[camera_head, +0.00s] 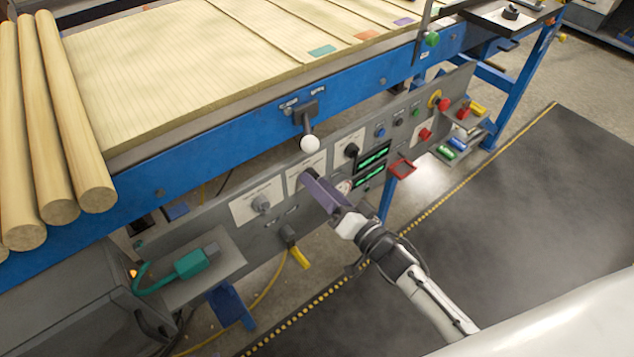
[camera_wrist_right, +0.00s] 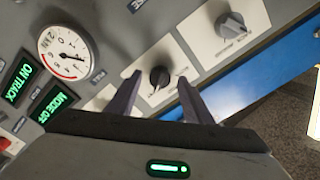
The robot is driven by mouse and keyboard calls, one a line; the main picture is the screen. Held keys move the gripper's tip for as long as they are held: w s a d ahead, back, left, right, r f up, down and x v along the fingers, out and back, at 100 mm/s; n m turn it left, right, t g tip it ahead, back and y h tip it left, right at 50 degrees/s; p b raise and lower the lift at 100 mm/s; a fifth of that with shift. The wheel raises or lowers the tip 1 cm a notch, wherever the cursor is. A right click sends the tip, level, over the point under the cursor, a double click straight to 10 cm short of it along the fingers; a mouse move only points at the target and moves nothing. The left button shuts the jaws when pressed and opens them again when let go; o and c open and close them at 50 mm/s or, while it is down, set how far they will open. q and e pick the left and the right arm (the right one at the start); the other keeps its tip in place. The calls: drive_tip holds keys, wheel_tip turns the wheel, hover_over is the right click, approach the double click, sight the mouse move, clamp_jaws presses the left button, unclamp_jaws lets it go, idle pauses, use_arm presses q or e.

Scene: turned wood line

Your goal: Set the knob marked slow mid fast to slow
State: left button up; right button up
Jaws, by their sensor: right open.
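A black knob (camera_wrist_right: 160,77) with a pale pointer line sits on a white label plate in the right wrist view. A grey knob (camera_wrist_right: 231,26) on its own white plate is up and to the right of it; it also shows in the head view (camera_head: 261,203). I cannot read the plates' lettering, so I cannot tell which knob is marked slow mid fast. My right gripper (camera_head: 314,186) is open at the panel, its fingers on either side of the black knob; I cannot tell if they touch it. In the head view the gripper largely hides this knob. My left gripper is out of view.
A round gauge (camera_wrist_right: 65,52) and green displays (camera_head: 372,164) are beside the knobs. A white-balled lever (camera_head: 310,143) stands out above the panel. Another black knob (camera_head: 351,151), a red part (camera_head: 402,168) and a yellow-handled part (camera_head: 298,256) are close by.

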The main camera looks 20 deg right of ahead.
drive_tip(key=shift+w+a, duration=0.2)
drive_tip(key=shift+w, duration=0.35)
drive_tip(key=c, duration=1.1)
drive_tip(key=shift+o, duration=0.2)
